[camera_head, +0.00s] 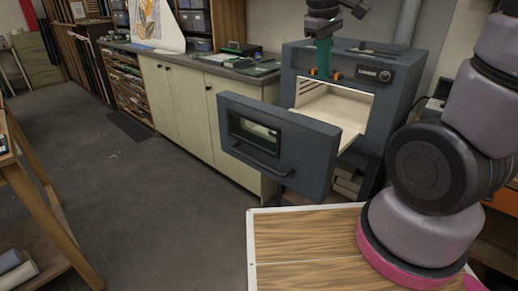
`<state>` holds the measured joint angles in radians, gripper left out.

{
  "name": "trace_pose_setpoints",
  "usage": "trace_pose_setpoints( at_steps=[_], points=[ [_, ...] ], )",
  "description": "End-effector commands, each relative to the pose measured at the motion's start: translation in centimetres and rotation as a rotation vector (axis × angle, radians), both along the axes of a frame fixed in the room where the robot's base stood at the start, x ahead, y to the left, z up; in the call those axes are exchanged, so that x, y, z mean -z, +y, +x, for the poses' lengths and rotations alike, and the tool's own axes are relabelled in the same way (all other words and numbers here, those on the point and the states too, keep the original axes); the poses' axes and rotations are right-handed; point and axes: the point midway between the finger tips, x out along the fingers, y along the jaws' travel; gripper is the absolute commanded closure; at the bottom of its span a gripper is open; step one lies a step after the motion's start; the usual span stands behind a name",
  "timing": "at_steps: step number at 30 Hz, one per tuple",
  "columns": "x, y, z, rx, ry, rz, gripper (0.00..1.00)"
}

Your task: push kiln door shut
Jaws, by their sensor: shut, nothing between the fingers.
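The kiln (397,98) is a dark blue-grey box at the back right, with a pale, lit chamber (332,104) showing through its open front. The kiln door (285,168) stands open, out in front of the kiln towards the lower left. Its outer face shows a small dark window (254,131) and a bar handle (256,158). The hinge is not clear to see. My gripper (325,73) is shut and empty, pointing down at the upper front of the kiln, above and behind the door in the picture. Whether it touches the kiln cannot be told.
A long counter with pale cabinets (195,105) runs left of the kiln, partly behind the door. A wood-topped surface with a white rim (300,243) fills the bottom right. A wooden frame (45,205) stands at the left. The grey floor (150,215) between is clear.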

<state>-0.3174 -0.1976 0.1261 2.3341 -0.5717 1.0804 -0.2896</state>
Motion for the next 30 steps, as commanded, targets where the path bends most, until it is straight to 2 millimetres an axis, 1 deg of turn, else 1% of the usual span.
trace_pose_setpoints(
  at_steps=[1,5,10,15,19,21,24,27,30],
  points=[
    [1.5,1.4,0.8,-0.113,0.048,-0.075,1.00],
    [4.8,4.6,2.4,-0.402,0.141,-0.262,1.00],
    [9.8,9.9,4.0,-0.787,0.242,-0.492,1.00],
    [15.4,15.9,4.1,-1.155,0.317,-0.700,1.00],
    [19.1,19.6,3.4,-1.368,0.347,-0.817,1.00],
    [20.4,21.0,3.1,-1.444,0.355,-0.858,1.00],
    [21.6,22.1,2.7,-1.507,0.362,-0.894,1.00],
    [22.2,22.3,2.8,-1.530,0.363,-0.906,1.00],
    [22.9,21.7,3.3,-1.529,0.365,-0.906,1.00]
  ],
)
